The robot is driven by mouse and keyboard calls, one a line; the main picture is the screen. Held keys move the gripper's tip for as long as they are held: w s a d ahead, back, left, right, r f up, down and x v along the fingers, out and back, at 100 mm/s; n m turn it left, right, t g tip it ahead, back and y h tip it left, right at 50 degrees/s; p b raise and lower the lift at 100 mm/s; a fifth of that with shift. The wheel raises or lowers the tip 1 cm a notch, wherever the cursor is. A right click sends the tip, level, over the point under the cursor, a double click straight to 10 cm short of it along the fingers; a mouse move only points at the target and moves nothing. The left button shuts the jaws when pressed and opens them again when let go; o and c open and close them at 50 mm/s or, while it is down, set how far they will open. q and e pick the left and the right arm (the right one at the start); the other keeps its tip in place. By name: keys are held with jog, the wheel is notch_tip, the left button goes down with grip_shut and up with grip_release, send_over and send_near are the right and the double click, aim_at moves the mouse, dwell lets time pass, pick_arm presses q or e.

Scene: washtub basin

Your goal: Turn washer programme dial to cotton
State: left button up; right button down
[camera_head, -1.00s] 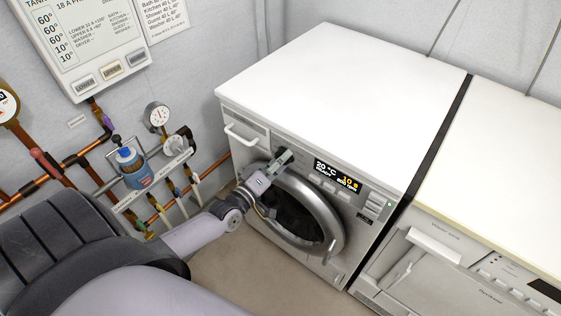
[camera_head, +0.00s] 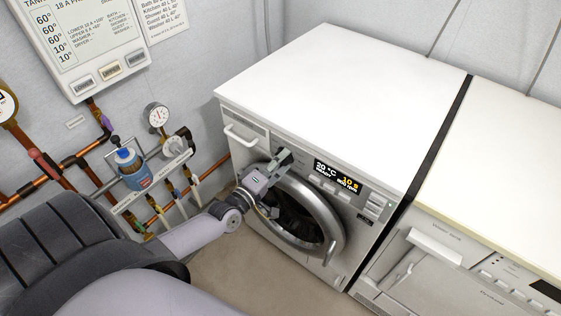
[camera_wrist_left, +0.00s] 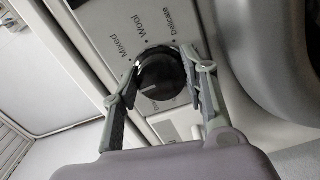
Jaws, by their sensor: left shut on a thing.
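The washer (camera_head: 300,130) is white with a grey front panel and a round door (camera_head: 330,225). Its black programme dial (camera_wrist_left: 161,76) shows in the left wrist view, with the words Mixed, Wool and Delicate printed around it. Other labels are partly hidden by the fingers. My left gripper (camera_head: 279,161) reaches the panel left of the lit display (camera_head: 338,176). In the left wrist view my left gripper (camera_wrist_left: 160,80) has one finger on each side of the dial and is shut on it. In the head view the gripper hides the dial. My right gripper is not in view.
A second white machine (camera_head: 480,240) stands to the right across a dark gap. The washer top is clear.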

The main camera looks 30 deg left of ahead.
pick_arm(q)
jog(key=o, duration=1.1)
jog(key=shift+o, duration=0.2)
jog(key=s, duration=1.2)
jog(key=shift+a, duration=0.45)
jog(key=s+f+m+g, duration=0.3)
jog(key=s+f, duration=0.1)
jog(key=f, duration=0.6)
jog(key=s+d+f+m+g+p, duration=0.1)
jog(key=s+f+m+g, duration=0.25)
jog(key=f, duration=0.65)
jog(key=s+f+m+g, duration=0.2)
jog(key=s+f+m, duration=0.15)
jog(key=f, duration=0.65)
jog(key=s+d+f+m+g, duration=0.2)
jog(key=s+f, duration=0.2)
jog(key=s, duration=0.3)
jog(key=s+d+f+m+g, duration=0.3)
jog(key=s+f, duration=0.1)
jog(key=s, duration=0.3)
jog(key=s+d+f+m+g+y, duration=0.1)
jog(key=s+d+f+m+g, duration=0.1)
jog(key=s+f, duration=0.3)
jog(key=s+d+g, duration=0.1)
jog(key=s, duration=0.1)
jog(key=shift+s+d+m+p, duration=0.2)
jog(key=shift+s+m+p, duration=0.1)
jog(key=shift+p, duration=0.1)
